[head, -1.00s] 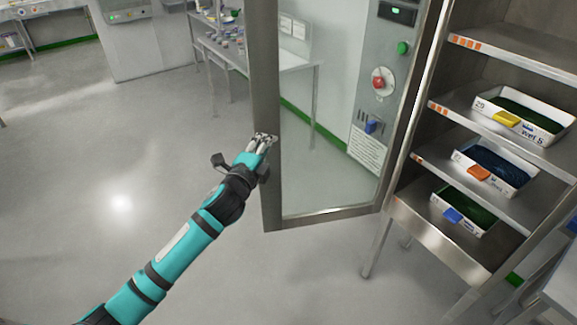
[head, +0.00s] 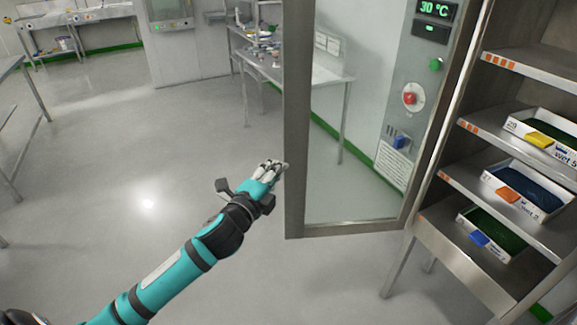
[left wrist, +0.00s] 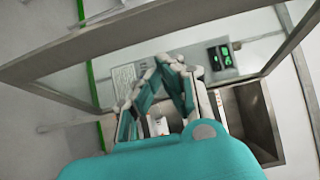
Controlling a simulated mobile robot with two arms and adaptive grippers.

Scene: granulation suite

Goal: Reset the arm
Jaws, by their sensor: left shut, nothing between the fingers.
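My left arm (head: 170,285) is teal and black and reaches up from the lower left in the head view. Its left gripper (head: 273,167) is shut and empty, close to the free edge of the open cabinet door (head: 297,130). I cannot tell whether it touches the door frame. In the left wrist view the gripper's fingers (left wrist: 172,80) are drawn together, with the door frame (left wrist: 130,35) behind them. My right gripper is not in view.
The open drying cabinet (head: 455,255) on the right holds trays on shelves, including a blue-filled tray (head: 527,190). Its control panel (head: 415,90) shows 30 °C. A steel table (head: 300,70) with small items stands behind the door. The floor (head: 110,160) at left is clear.

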